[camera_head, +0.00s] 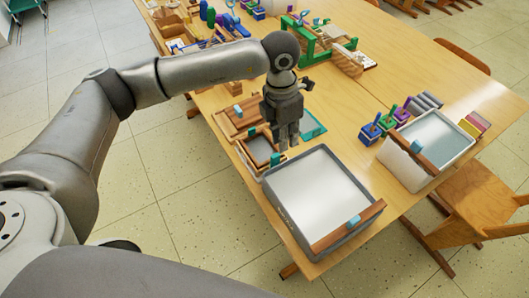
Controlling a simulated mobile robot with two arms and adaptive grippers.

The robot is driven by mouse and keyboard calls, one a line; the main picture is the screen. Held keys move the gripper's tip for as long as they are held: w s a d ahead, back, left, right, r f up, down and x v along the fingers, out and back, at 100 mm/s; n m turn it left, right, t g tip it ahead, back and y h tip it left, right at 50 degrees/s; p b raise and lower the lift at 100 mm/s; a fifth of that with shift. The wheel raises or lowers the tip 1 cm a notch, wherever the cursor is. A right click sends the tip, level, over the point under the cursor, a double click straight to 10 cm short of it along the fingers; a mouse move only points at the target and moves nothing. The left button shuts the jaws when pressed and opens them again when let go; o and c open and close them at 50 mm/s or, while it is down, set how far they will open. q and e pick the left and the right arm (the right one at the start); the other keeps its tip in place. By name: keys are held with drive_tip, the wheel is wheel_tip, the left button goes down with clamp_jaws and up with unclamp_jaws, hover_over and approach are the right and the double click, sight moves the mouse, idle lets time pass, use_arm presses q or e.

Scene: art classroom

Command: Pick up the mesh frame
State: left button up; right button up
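A small wooden frame with a grey mesh panel (260,149) lies on the wooden table, close to its left edge. My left gripper (287,146) points down at the right side of this frame and hides part of that side. Its fingers look close together, but I cannot tell whether they are open, shut or touching the frame. My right gripper is not in view.
A large grey tub (277,208) with a wooden bar stands just in front, and a second tub (405,172) stands to the right. A wooden tray (232,122) and a teal sheet (315,127) lie close by. A green stand (303,48) is farther back.

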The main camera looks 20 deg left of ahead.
use_arm(q)
drive_tip(key=a+y, duration=0.1)
drive_tip(key=a, duration=0.1)
drive_tip(key=p, duration=0.1)
hover_over(275, 155)
drive_tip(key=f, duration=0.5)
drive_tip(key=shift+s+a, duration=0.15)
drive_tip(key=shift+s, duration=0.1)
drive_tip(key=f, duration=0.1)
drive_tip(key=f+p, duration=0.2)
drive_tip(key=f, duration=0.1)
drive_tip(key=shift+w+d+f, duration=0.1)
drive_tip(key=shift+w+d, duration=0.1)
drive_tip(key=shift+w, duration=0.1)
drive_tip(key=shift+f, duration=0.5)
clamp_jaws()
